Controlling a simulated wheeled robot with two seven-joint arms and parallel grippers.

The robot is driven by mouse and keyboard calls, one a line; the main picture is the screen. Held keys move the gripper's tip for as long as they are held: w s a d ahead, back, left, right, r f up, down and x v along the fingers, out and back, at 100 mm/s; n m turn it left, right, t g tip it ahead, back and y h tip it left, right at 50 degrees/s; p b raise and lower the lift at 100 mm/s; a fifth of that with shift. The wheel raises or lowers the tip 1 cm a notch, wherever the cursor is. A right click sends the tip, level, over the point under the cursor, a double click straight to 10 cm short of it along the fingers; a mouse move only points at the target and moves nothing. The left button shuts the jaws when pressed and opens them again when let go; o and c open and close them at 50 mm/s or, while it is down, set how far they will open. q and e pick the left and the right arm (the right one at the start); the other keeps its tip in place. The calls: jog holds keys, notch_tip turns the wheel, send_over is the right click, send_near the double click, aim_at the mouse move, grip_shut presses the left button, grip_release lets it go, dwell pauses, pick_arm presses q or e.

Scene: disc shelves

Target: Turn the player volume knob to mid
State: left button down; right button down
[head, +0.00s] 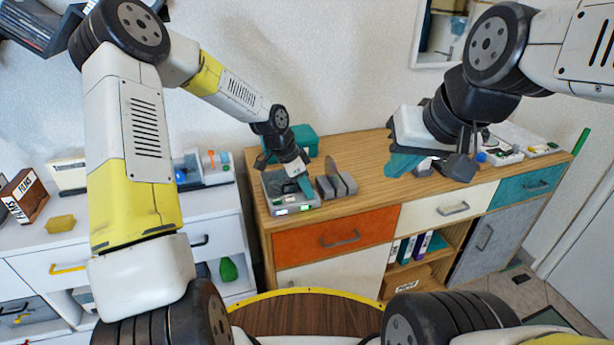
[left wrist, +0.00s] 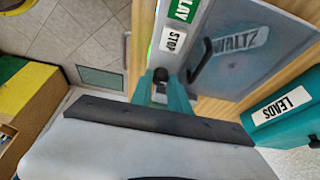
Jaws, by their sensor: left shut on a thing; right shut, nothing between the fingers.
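The player (head: 298,207) is a grey unit at the left front of the wooden cabinet top. My left gripper (head: 303,183) is down at the player. In the left wrist view its teal fingers are closed around the small dark volume knob (left wrist: 160,86). The knob's pointer and scale are not readable, and the head view hides the knob. My right gripper (head: 404,163) is shut and empty above the right part of the cabinet top.
A grey slotted holder (head: 336,186) is to the player's right. The wooden top (head: 372,165) is clear in the middle. A white cabinet (head: 205,205) stands to the left, with a yellow block (head: 60,223) on it.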

pick_arm(q)
jog(key=shift+a, duration=0.1)
dwell(0.4)
jog(key=c, duration=1.3)
grip_release()
jog(key=shift+o, duration=0.2)
